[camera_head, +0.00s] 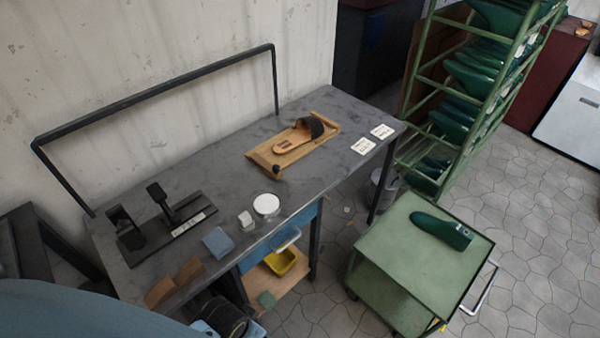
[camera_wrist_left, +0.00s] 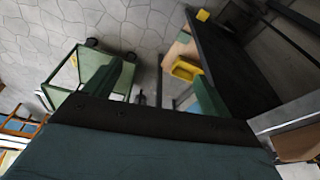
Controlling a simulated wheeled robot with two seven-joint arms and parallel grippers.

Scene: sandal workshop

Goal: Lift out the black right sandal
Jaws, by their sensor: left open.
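A sandal (camera_head: 291,142) with a tan sole and a dark strap lies on a wooden board (camera_head: 327,123) on the grey workbench (camera_head: 213,190). Its strap is at the far right end of the sole. A small dark knob (camera_head: 277,169) stands at the board's near end. I cannot tell whether it is a right sandal. My left gripper (camera_wrist_left: 156,86) shows in the left wrist view, with its two green fingers wide apart and nothing between them. It is not seen near the sandal. My right gripper is not in view.
A green cart (camera_head: 385,260) bearing a green shoe last (camera_head: 441,230) stands right of the bench. A green rack (camera_head: 455,110) of lasts is behind it. A black clamp fixture (camera_head: 165,218), a white round dish (camera_head: 266,205) and small blocks occupy the bench's left part. A black rail (camera_head: 160,90) runs along the back.

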